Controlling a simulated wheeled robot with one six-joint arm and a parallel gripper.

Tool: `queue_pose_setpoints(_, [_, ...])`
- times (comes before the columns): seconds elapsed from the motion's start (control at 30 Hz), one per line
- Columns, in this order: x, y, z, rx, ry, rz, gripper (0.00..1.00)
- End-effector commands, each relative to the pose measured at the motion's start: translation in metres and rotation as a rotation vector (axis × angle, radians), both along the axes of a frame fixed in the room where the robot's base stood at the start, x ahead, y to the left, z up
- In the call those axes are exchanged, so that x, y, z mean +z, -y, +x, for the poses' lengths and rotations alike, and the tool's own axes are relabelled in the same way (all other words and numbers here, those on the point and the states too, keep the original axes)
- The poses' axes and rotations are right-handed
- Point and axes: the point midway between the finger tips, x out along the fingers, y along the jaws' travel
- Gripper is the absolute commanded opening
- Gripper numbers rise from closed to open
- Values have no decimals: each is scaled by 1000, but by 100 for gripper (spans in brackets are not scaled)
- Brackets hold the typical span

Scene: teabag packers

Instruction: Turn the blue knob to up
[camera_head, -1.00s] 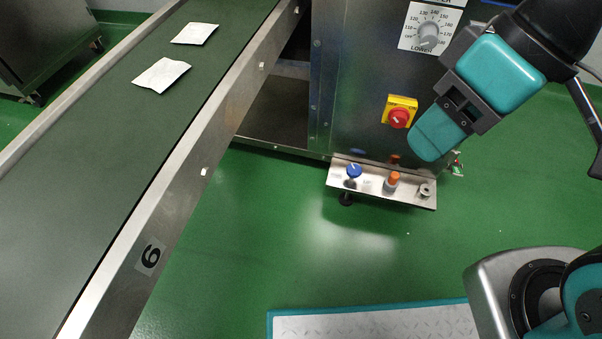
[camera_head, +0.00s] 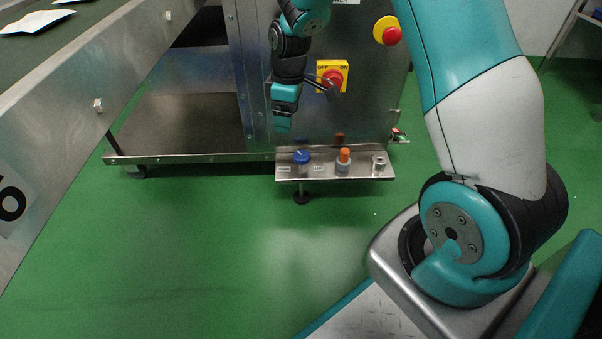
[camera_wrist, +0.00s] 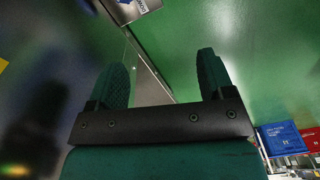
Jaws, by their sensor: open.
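The blue knob (camera_head: 301,157) sits at the left end of a small metal shelf (camera_head: 320,168) on the front of the steel machine. A pale mark shows on its top, but its direction is too small to tell surely. My gripper (camera_head: 283,124) hangs pointing down, above and slightly left of the knob in the head view, apart from it. In the wrist view my gripper (camera_wrist: 163,70) has its two fingers spread with nothing between them. A metal plate with blue marking (camera_wrist: 143,4) shows at that view's top edge; I cannot tell whether the knob is there.
An orange knob (camera_head: 344,156) and a metal fitting (camera_head: 379,162) stand on the same shelf. A red knob on a yellow plate (camera_head: 332,77) and a red button (camera_head: 391,36) are above. A conveyor (camera_head: 75,75) runs at left. Blue (camera_wrist: 281,138) and red (camera_wrist: 310,138) boxes show at wrist-view right.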

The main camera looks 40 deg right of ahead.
Motion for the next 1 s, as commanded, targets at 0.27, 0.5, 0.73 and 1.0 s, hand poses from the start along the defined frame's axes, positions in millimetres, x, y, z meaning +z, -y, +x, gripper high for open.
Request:
queue_pose_setpoints(0.27, [-89,53,16,47,-31,-61,75])
queue_pose_setpoints(0.5, [-111,55,15,51,-34,-63,75])
queue_pose_setpoints(0.73, [-149,55,15,51,-34,-63,75])
queue_pose_setpoints(1.0, [-166,55,16,51,-34,-62,75])
